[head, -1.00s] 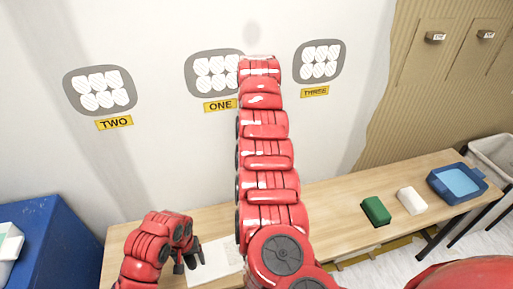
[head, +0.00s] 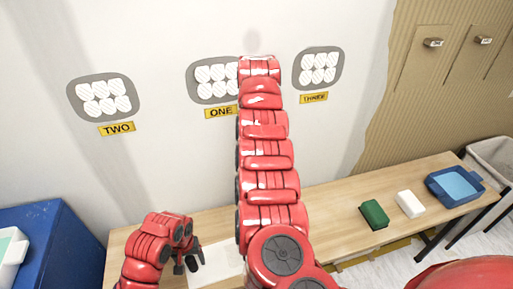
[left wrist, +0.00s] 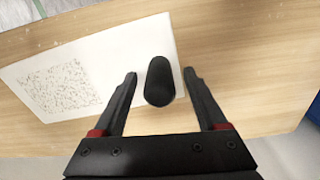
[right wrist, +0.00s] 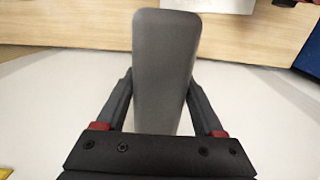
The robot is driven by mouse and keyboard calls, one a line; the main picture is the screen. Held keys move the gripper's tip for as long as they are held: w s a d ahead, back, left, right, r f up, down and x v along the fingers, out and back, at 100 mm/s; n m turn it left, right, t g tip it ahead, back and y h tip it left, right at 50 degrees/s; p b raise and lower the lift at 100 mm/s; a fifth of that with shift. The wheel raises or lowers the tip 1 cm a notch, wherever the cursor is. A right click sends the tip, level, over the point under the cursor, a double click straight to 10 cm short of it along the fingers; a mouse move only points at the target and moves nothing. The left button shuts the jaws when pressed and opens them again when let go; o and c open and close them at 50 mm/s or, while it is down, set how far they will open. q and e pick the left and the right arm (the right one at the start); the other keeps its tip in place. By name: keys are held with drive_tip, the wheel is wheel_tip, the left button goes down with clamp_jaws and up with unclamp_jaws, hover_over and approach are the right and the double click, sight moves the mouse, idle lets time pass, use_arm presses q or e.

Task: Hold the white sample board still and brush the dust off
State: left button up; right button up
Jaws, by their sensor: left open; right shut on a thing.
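The white sample board (head: 215,266) lies flat on the wooden bench; the near arm hides part of it in the head view. In the left wrist view the board (left wrist: 115,50) carries a patch of dark specks (left wrist: 60,87) and a black rounded knob (left wrist: 159,82). My left gripper (head: 190,264) is open, with its fingers (left wrist: 160,78) on either side of the knob and gaps showing on both sides. My right gripper (right wrist: 160,90) is shut on a grey, long, rounded block (right wrist: 165,60); its type is unclear. My arm hides it in the head view.
On the bench (head: 330,215) at right are a green block (head: 374,214), a white block (head: 410,204) and a blue tray (head: 455,186). A blue cabinet (head: 50,245) stands at left. The wall behind has patches labelled ONE, TWO (head: 117,128) and THREE.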

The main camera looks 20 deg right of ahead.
use_arm(q)
drive_tip(key=shift+f, duration=0.1)
drive_tip(key=shift+f+b, duration=0.5)
drive_tip(key=shift+f, duration=0.35)
clamp_jaws()
idle(0.8)
